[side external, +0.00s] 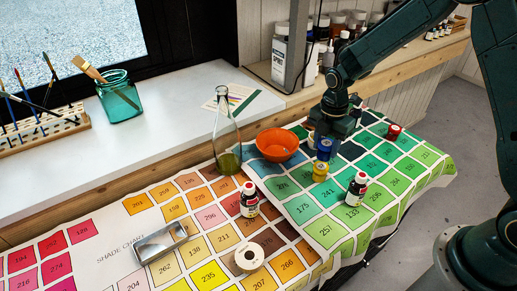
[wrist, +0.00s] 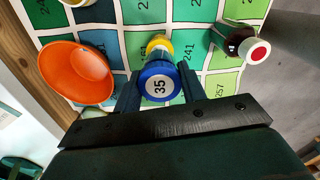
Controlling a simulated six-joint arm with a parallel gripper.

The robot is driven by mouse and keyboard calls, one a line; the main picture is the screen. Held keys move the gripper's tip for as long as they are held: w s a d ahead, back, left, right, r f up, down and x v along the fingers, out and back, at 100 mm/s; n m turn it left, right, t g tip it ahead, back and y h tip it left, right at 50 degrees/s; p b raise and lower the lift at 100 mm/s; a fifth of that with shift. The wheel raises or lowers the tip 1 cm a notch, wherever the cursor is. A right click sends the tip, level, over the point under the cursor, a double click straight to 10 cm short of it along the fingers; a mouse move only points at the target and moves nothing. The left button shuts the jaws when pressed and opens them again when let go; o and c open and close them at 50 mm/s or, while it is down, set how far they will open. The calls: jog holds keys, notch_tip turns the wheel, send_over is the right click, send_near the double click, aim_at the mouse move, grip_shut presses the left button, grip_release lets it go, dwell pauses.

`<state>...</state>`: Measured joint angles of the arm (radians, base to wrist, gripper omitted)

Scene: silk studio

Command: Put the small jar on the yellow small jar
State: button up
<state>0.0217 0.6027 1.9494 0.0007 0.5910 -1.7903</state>
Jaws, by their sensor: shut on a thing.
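My gripper (side external: 325,141) is shut on a small blue jar (side external: 324,153). In the wrist view the blue jar's round lid (wrist: 158,86), marked 35, sits between the two fingers. The yellow small jar (side external: 320,172) stands on the shade chart directly below the blue jar in the side view. In the wrist view the yellow jar (wrist: 159,43) shows just past the blue jar's upper edge, mostly hidden behind it. The blue jar looks upright and very close above the yellow one; I cannot tell whether they touch.
An orange bowl (side external: 277,146) is close on the left, with a tall glass bottle (side external: 226,140) beyond it. A dark bottle (side external: 356,189) and a small red jar (side external: 394,132) stand to the right. Another dark bottle (side external: 249,200), a tape roll (side external: 249,257) and a metal tray (side external: 160,243) are left front.

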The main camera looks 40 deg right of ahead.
aim_at(324, 153)
jog(key=shift+f, duration=1.6)
jog(key=shift+f, duration=0.15)
jog(key=o, duration=1)
jog(key=shift+r, duration=0.2)
notch_tip(324, 153, up, 12)
jog(key=shift+f, duration=0.15)
